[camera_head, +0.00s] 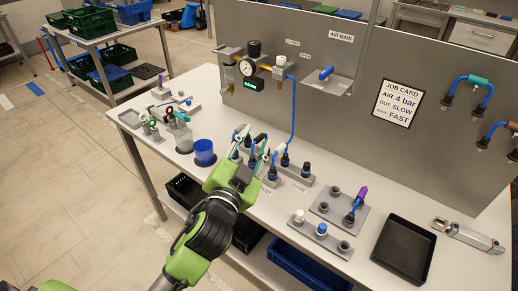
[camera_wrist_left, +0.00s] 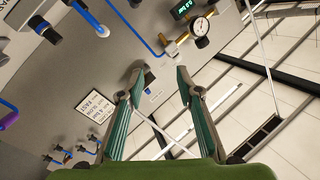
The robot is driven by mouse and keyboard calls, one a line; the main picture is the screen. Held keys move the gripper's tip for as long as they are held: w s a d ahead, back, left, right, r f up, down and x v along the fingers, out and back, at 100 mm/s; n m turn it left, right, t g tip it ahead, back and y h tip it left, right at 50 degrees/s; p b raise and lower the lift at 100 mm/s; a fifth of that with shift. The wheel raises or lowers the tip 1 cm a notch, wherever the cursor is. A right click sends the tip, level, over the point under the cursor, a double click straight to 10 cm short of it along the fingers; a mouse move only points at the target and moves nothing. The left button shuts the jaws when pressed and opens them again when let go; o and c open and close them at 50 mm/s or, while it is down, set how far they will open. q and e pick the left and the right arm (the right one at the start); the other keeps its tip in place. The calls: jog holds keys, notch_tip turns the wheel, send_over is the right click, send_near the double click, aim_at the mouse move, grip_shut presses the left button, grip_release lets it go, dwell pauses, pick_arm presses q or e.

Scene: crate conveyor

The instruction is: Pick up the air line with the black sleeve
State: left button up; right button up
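I cannot pick out a black sleeve for certain on any air line. Blue line pieces and black fittings (camera_head: 284,159) stand on grey blocks beside and behind my left gripper (camera_head: 262,140), which partly hides them. In the left wrist view, the left gripper's two green fingers (camera_wrist_left: 160,88) are wide apart with nothing held between them. A line with a purple sleeve (camera_head: 360,194) stands in a grey block to the right. My right gripper is not in view.
The grey panel carries a gauge (camera_head: 247,67), a blue valve handle (camera_head: 326,73), the job card (camera_head: 398,102), and lines with a teal sleeve (camera_head: 477,80) and a brown sleeve (camera_head: 497,128). An empty black tray (camera_head: 404,250) lies right.

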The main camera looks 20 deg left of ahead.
pick_arm(q)
jog(key=d+r+m+t+h, duration=0.2)
jog(key=d+r+m+h, duration=1.05)
jog(key=r, duration=0.35)
jog(key=s+d+r+m+g+h, duration=0.2)
jog(key=s+d+m+g+h, duration=0.2)
jog(key=d+m+g+h, duration=0.7)
jog(key=m+g+y, duration=0.4)
jog(key=m+y, duration=0.6)
jog(key=y, duration=1.5)
send_near(260, 136)
jog(key=shift+h, duration=0.35)
jog(key=p+x, duration=0.1)
jog(key=x, duration=0.1)
jog(key=a+p+x, duration=0.1)
jog(key=x, duration=0.2)
jog(key=shift+w+a+f, duration=0.15)
jog(key=shift+w+f, duration=0.05)
jog(key=shift+f, duration=0.05)
jog(key=p+x, duration=0.1)
jog(key=x, duration=0.2)
jog(key=p+x, duration=0.1)
jog(key=x, duration=0.1)
jog(key=shift+s+d+p, duration=0.1)
jog(key=shift+d+p, duration=0.25)
jog(key=shift+f, duration=0.25)
grip_shut()
